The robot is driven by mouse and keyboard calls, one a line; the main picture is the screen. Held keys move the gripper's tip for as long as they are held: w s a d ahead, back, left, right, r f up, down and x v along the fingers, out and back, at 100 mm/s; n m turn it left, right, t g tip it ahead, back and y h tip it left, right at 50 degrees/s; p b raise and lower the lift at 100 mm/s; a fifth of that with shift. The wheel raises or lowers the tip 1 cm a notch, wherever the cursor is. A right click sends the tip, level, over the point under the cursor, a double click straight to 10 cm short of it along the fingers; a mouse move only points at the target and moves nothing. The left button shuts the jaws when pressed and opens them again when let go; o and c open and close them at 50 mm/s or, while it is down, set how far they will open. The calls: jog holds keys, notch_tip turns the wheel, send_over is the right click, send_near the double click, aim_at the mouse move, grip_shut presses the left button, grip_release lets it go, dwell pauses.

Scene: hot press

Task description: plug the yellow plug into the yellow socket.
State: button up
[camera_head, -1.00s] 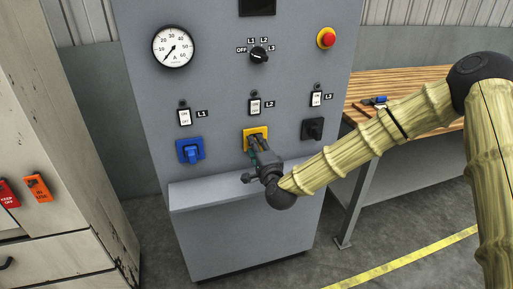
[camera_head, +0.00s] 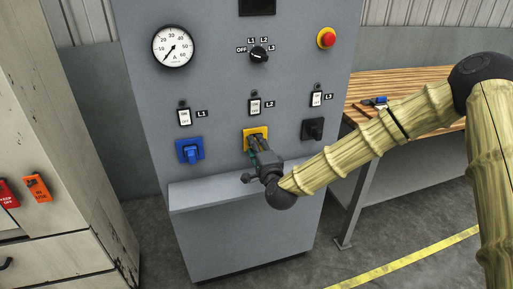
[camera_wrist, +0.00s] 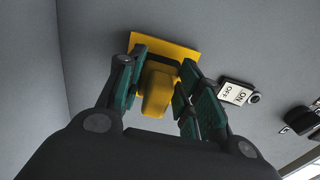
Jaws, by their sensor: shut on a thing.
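The yellow socket (camera_head: 262,131) is on the grey panel front below the L2 switch. It shows as a yellow plate in the wrist view (camera_wrist: 150,44). The yellow plug (camera_wrist: 157,93) is in front of this plate, between my fingers, its body pointing towards the wrist camera. My gripper (camera_head: 257,145) is at the yellow socket, with its fingers shut on the plug. The fingers hide the plug's sides. The plug looks in line with the socket and close against it, but I cannot tell how deep it sits.
A blue socket (camera_head: 190,150) is to the left and a black one (camera_head: 312,129) to the right. The L2 switch (camera_head: 254,106) is just above. A grey ledge (camera_head: 205,194) juts out below my gripper. A wooden workbench (camera_head: 420,85) stands at the right.

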jog(key=shift+w+a, duration=0.15)
jog(key=shift+w, duration=0.3)
jog(key=o, duration=1)
jog(key=v, duration=1.2)
